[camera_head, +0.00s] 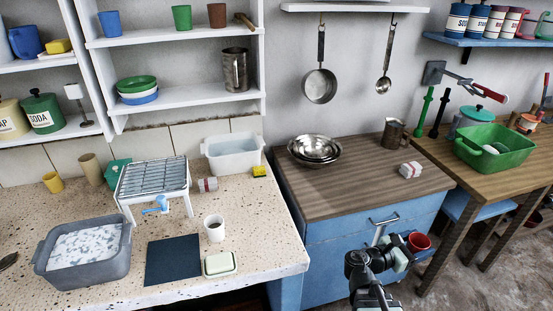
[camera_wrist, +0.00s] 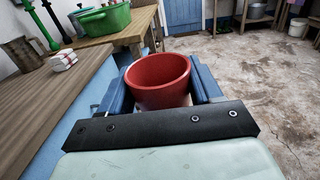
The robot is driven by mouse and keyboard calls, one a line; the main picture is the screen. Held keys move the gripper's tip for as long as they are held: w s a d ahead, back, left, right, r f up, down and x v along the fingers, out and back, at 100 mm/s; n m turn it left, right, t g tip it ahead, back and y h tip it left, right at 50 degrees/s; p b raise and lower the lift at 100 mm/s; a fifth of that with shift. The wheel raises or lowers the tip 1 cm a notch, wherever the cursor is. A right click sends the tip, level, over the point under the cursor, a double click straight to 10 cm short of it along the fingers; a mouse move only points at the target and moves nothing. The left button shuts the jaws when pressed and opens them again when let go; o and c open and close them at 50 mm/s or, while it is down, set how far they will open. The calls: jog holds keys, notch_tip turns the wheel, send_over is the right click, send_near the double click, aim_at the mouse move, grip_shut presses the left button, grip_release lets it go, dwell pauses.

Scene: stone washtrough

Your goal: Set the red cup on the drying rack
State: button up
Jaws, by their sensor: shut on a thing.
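The red cup (camera_head: 419,242) is held in front of the right end of the blue cabinet, below its wooden top. My gripper (camera_head: 412,246) is shut on it. In the wrist view the red cup (camera_wrist: 158,84) sits upright between the two blue fingers, its rim facing up; its inside looks empty. The drying rack (camera_head: 152,177) is a metal wire grid on a white stand with legs, on the speckled stone counter at the left. My gripper is far to its right and lower. The rack's top looks bare.
A grey basin (camera_head: 84,268), a white mug (camera_head: 214,228), a dark mat (camera_head: 173,260) and a soap dish (camera_head: 219,264) lie before the rack. A white tub (camera_head: 233,154) stands behind. Metal bowls (camera_head: 314,150) and a pitcher (camera_head: 394,133) stand on the wooden top.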

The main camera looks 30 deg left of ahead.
jog(key=s+a+r+n+t+y, duration=0.1)
jog(key=s+a+r+n+y, duration=0.15)
jog(key=a, duration=0.95)
jog(key=s+a+r+n+t+y, duration=0.1)
jog(key=s+a+r+t+y, duration=0.15)
jog(key=a, duration=0.85)
jog(key=s+a+r+n+t+y, duration=0.1)
jog(key=s+a+r+n+y, duration=0.15)
jog(key=a, duration=0.95)
notch_tip(320, 180, up, 14)
jog(key=n+g+y, duration=0.1)
jog(key=n+y, duration=0.6)
jog(key=y, duration=0.4)
send_over(139, 176)
jog(key=shift+s+f, duration=0.1)
jog(key=shift+f, duration=4.35)
jog(key=shift+f, duration=0.1)
jog(key=o, duration=1.2)
jog(key=shift+c, duration=0.2)
